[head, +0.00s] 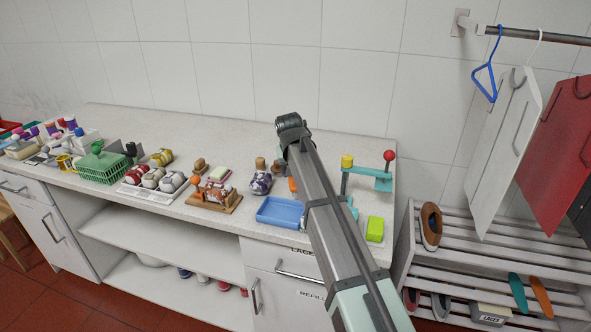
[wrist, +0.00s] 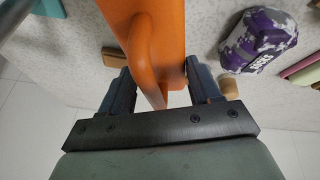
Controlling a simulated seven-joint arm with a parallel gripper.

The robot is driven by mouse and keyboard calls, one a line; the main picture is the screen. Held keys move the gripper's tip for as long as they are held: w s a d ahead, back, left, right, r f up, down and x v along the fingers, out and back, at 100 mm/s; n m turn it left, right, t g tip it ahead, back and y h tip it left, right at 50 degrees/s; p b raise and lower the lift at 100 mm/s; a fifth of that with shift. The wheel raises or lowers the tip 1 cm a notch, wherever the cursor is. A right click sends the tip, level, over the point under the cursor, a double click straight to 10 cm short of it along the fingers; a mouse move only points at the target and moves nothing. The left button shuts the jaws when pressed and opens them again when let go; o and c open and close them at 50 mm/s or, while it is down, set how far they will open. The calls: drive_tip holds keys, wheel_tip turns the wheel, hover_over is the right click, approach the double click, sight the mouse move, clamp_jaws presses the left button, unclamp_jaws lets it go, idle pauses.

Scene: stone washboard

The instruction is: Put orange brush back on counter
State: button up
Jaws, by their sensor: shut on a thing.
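The orange brush (wrist: 158,32) fills the upper middle of the wrist view, with its loop-like handle toward me. My gripper (wrist: 158,88) is shut on it, with one dark finger at each side. In the head view only a small orange piece of the brush (head: 292,184) shows beside my arm, which hides the gripper and the rest. The speckled light counter (head: 235,138) runs along the tiled wall. I cannot tell how far the brush is above it.
A blue tray (head: 280,212) and a purple-white bundle (head: 261,183) lie left of my arm. A yellow-green block (head: 375,229) and a teal stand with a red ball (head: 389,156) are on the right.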

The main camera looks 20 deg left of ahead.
drive_tip(key=shift+f, duration=0.55)
drive_tip(key=o, duration=1.1)
drive_tip(key=shift+r, duration=0.55)
drive_tip(key=v, duration=1.2)
